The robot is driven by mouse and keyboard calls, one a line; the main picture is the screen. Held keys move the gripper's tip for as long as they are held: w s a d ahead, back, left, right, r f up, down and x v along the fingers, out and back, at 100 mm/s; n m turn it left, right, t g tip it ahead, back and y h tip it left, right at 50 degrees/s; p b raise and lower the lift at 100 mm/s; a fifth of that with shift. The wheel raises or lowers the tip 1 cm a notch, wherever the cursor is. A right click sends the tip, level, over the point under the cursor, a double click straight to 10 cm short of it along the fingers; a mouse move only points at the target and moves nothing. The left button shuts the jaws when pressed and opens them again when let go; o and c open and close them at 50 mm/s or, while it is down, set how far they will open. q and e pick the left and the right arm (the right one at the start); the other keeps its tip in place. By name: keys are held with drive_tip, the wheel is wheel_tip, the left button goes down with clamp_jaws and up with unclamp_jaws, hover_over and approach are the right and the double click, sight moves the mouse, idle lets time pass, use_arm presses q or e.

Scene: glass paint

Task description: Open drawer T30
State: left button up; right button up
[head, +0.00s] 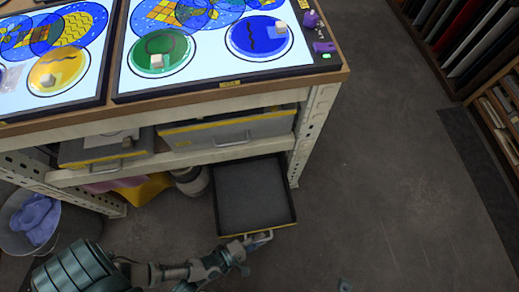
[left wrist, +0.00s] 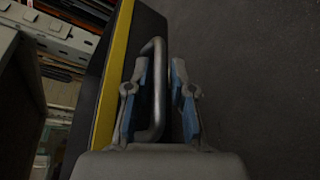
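A dark, empty drawer (head: 254,190) with a yellow front edge stands pulled out from under the workbench in the head view. No label on it can be read. Its metal handle (head: 256,237) is on the front. In the left wrist view the handle (left wrist: 158,90) stands off the drawer's yellow edge (left wrist: 115,70). My left gripper (head: 240,246) is at the handle. In the left wrist view its fingers (left wrist: 161,85) are partly open, one on each side of the handle bar, with narrow gaps. A small part, seemingly my right gripper (head: 344,285), shows at the bottom edge.
The workbench (head: 220,84) carries lit glass panels above. A bucket (head: 62,235) with blue cloth stands at left. Shelves (head: 470,50) stand at right. The floor (head: 390,170) between is clear.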

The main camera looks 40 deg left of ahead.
use_arm(q)
drive_tip(key=shift+w+a, duration=0.1)
drive_tip(key=shift+a, duration=0.05)
wheel_tip(320, 180, up, 10)
idle(0.6)
idle(0.5)
